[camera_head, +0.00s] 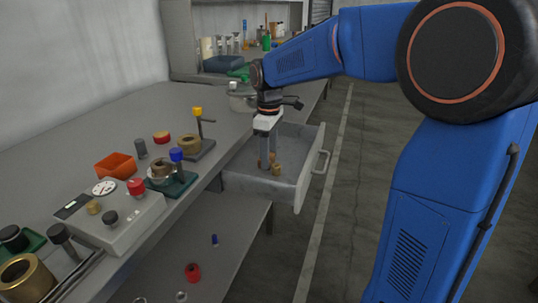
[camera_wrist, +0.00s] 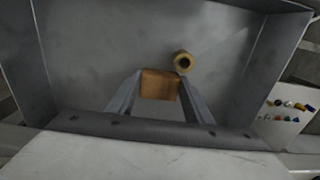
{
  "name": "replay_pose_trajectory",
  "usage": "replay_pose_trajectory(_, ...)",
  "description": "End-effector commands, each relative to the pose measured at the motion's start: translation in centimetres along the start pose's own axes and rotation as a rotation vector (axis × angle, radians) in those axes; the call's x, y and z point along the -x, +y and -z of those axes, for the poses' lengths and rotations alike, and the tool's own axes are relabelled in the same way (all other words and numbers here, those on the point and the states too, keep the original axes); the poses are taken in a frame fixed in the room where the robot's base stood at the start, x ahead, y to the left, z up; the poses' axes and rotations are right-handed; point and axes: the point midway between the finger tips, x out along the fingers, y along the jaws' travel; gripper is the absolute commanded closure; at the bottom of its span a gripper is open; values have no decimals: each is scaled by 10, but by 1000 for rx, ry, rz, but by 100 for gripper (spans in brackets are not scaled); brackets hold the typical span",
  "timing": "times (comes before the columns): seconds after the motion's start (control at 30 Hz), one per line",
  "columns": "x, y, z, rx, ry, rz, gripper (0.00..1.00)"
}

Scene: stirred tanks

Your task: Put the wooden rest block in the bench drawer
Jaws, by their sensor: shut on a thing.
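The wooden rest block (camera_wrist: 160,84) is a small brown block between the two fingers of my gripper (camera_wrist: 158,90) in the wrist view. My gripper is shut on it. The bench drawer (camera_head: 297,192) is pulled open, grey, with a handle on its front. In the head view my gripper (camera_head: 267,155) points down inside the drawer's outline, and the block (camera_head: 262,163) shows only in part at its fingertips. I cannot tell whether the block touches the drawer floor. A small brass ring-shaped piece (camera_wrist: 183,62) lies in the drawer beside the block.
The bench top (camera_head: 110,142) left of the drawer holds an orange tray (camera_head: 115,166), a control box (camera_head: 110,215) and two small stands. A lower shelf (camera_head: 225,262) carries a red ring (camera_head: 193,272) and small parts.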

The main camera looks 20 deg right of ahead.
Motion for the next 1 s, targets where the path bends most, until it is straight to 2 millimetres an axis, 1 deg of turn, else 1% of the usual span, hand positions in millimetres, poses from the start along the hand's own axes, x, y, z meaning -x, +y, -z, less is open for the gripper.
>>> replay_pose_trajectory(0.27,-2,0,0,0,0,0,76)
replay_pose_trajectory(0.3,-2,0,0,0,1,-1,44)
replay_pose_trajectory(0.33,-2,0,0,0,1,-1,37)
replay_pose_trajectory(0.37,-2,0,0,0,1,-1,35)
replay_pose_trajectory(0.63,-1,0,0,0,1,-1,35)
replay_pose_trajectory(0.73,3,0,0,0,1,-1,35)
replay_pose_trajectory(0.87,18,0,0,0,3,-3,35)
replay_pose_trajectory(1.0,44,1,1,0,3,-3,35)
